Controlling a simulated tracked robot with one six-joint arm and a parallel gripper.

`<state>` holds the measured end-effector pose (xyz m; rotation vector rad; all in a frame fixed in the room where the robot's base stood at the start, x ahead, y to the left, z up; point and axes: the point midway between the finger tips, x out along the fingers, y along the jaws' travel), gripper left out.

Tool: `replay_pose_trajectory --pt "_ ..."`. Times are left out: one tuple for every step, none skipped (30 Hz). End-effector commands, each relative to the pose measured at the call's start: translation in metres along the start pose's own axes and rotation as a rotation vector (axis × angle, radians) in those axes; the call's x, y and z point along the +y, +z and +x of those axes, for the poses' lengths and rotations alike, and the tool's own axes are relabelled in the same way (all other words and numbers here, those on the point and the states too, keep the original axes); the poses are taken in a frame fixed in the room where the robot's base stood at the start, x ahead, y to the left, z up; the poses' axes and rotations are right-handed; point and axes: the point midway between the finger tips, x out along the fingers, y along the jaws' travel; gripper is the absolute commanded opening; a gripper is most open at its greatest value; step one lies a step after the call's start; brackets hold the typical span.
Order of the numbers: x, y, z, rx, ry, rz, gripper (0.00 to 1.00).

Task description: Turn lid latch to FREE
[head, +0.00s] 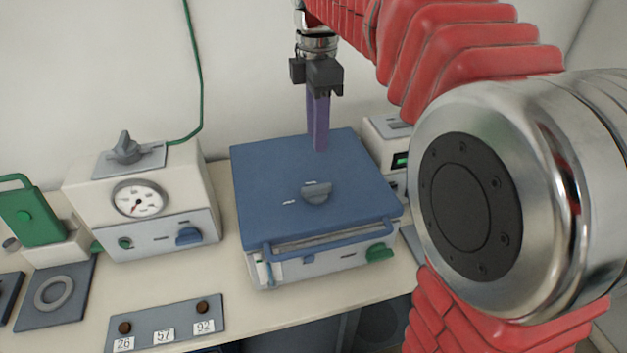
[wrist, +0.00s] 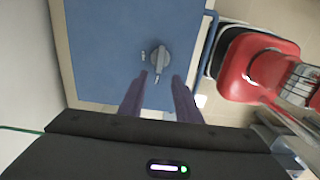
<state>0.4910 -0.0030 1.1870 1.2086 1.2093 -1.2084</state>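The blue lid (head: 262,172) covers a pale box with a blue front handle bar. A grey lid latch knob (head: 317,192) sits near the lid's middle, with small white marks on its left that I cannot read. The latch also shows in the wrist view (wrist: 160,58), as a narrow grip on a round base. My gripper (head: 319,148) points down over the back part of the lid, behind the latch. In the wrist view its two purple fingers (wrist: 160,76) are apart, with nothing between them. The tips look apart from the latch.
A cream unit (head: 139,204) with a dial gauge and grey top knob stands left. A green-doored device (head: 32,214) is at far left. A numbered plate (head: 165,325) lies in front. Another pale unit (head: 386,140) stands behind right. The wall is close behind.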

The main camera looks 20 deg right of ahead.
Motion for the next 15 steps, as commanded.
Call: replay_pose_trajectory --pt "0.000 0.000 0.003 0.000 -0.001 0.000 0.30" --pt "-0.001 0.000 0.006 0.000 -0.002 0.000 0.30" --pt "-0.001 0.000 0.010 0.000 -0.003 0.000 0.30" --pt "-0.001 0.000 0.013 0.000 -0.003 0.000 0.30" --pt "-0.001 0.000 0.016 0.000 -0.002 0.000 0.30" --pt "-0.001 0.000 0.022 0.000 -0.004 0.000 0.30" --pt "-0.001 0.000 0.026 0.000 -0.003 0.000 0.30" --pt "-0.001 0.000 0.030 0.000 -0.003 0.000 0.30" --pt "-0.001 0.000 0.037 0.000 -0.004 0.000 0.30" --pt "-0.001 0.000 0.041 0.000 -0.003 0.000 0.30" --pt "-0.001 0.000 0.046 0.000 -0.004 0.000 0.30" --pt "-0.001 0.000 0.052 0.000 -0.003 0.000 0.30" --pt "-0.001 0.000 0.057 0.000 -0.003 0.000 0.30" --pt "-0.001 0.000 0.061 0.000 -0.004 0.000 0.30" --pt "-0.001 -0.001 0.068 0.000 -0.003 0.000 0.30"
